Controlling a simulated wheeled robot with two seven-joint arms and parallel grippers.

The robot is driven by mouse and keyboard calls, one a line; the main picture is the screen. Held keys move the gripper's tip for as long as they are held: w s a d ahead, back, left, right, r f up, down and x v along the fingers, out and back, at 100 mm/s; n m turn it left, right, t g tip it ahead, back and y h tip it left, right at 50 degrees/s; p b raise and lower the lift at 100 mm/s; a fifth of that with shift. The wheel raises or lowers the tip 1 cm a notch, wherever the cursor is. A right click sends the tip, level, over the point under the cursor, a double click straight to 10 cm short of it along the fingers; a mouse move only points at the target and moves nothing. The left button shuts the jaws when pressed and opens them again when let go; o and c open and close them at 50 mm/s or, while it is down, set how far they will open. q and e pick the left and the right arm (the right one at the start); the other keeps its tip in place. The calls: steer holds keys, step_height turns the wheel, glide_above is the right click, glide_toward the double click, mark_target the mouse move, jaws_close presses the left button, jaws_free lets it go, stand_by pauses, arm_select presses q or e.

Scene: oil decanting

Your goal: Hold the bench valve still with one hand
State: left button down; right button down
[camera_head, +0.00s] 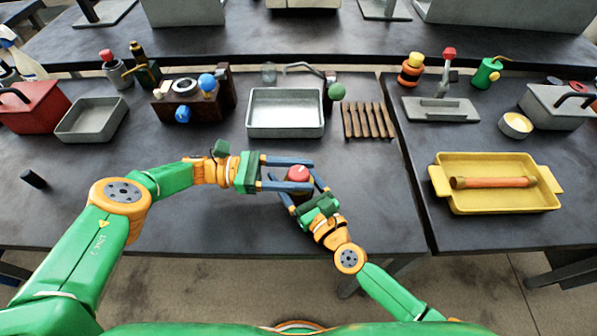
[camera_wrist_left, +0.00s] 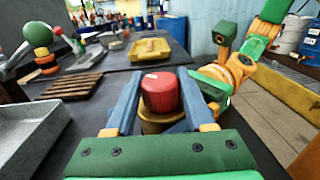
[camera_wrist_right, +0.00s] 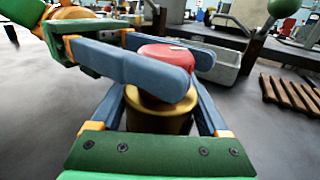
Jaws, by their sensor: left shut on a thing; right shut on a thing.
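The bench valve has a red round knob (camera_head: 298,173) on top of a brass body (camera_wrist_right: 158,118). It stands upright near the front edge of the table. My left gripper (camera_head: 312,174) comes in from the left, its blue fingers shut on the red knob, which also shows in the left wrist view (camera_wrist_left: 160,92). My right gripper (camera_head: 296,183) comes in from the front right, lower down, its fingers shut on the brass body. The two grippers cross closely at the valve. The fingers hide part of the body and its base.
A grey metal tray (camera_head: 286,131) and a wooden slatted rack (camera_head: 368,137) stand behind the valve. A yellow tray (camera_head: 440,200) with a copper-coloured tube (camera_head: 493,183) lies at right. A small black cylinder (camera_head: 33,179) lies at far left. The table around the valve is bare.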

mark_target(298, 172)
arm_select(q)
steer(key=shift+g, duration=0.3)
steer(key=shift+c, duration=1.3)
jaws_free()
steer(key=shift+r, duration=0.1)
steer(key=shift+m, duration=0.3)
step_height(298, 172, up, 9)
steer(key=shift+f, duration=0.1)
steer(key=shift+r, duration=0.55)
